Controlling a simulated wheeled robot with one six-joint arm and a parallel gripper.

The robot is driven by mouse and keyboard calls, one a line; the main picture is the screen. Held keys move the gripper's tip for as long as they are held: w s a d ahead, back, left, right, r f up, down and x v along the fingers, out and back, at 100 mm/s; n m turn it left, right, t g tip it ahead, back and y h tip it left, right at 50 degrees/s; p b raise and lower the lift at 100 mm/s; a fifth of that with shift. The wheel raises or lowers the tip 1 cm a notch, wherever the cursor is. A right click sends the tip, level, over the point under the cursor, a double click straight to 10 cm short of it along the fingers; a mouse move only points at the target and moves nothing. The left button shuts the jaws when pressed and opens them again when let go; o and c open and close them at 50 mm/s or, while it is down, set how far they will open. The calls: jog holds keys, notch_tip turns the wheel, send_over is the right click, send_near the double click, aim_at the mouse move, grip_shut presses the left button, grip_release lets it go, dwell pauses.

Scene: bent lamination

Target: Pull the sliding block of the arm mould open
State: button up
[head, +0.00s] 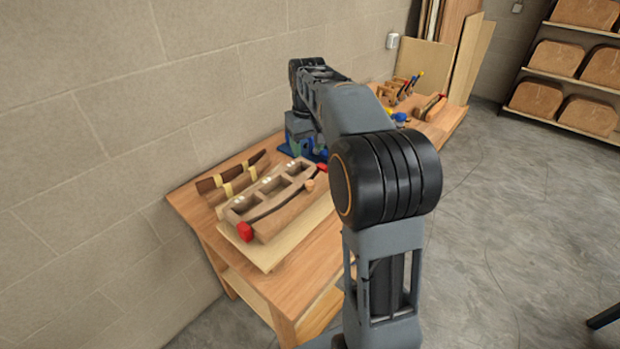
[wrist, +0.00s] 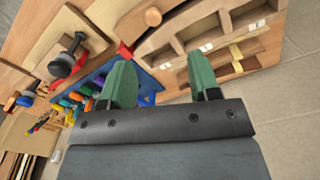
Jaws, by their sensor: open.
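The arm mould (head: 262,197) lies on a pale board on the wooden workbench, its compartmented frame toward the wall. The sliding block (head: 290,207) is its front part, with a round wooden knob (head: 310,185). A dark curved line runs between block and frame; I cannot tell how wide the gap is. Red pieces (head: 245,231) sit at both ends. In the wrist view the knob (wrist: 153,17) is near the top edge. My gripper (wrist: 163,80) is open, its green fingers apart with nothing between them. In the head view my arm hides the fingers.
A curved dark wooden piece with yellow straps (head: 226,190) lies by the wall. A blue tray with coloured items (wrist: 82,96) and a dark-knobbed tool (wrist: 68,62) are on the bench. Boards lean at the far end.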

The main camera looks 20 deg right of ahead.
aim_at(310, 182)
jog(key=f, duration=0.4)
jog(key=w+d+f, duration=0.1)
jog(key=f, duration=0.8)
jog(key=shift+w+d+f, duration=0.25)
jog(key=shift+w+f, duration=0.05)
jog(key=shift+f, duration=0.1)
jog(key=shift+c, duration=0.4)
grip_shut()
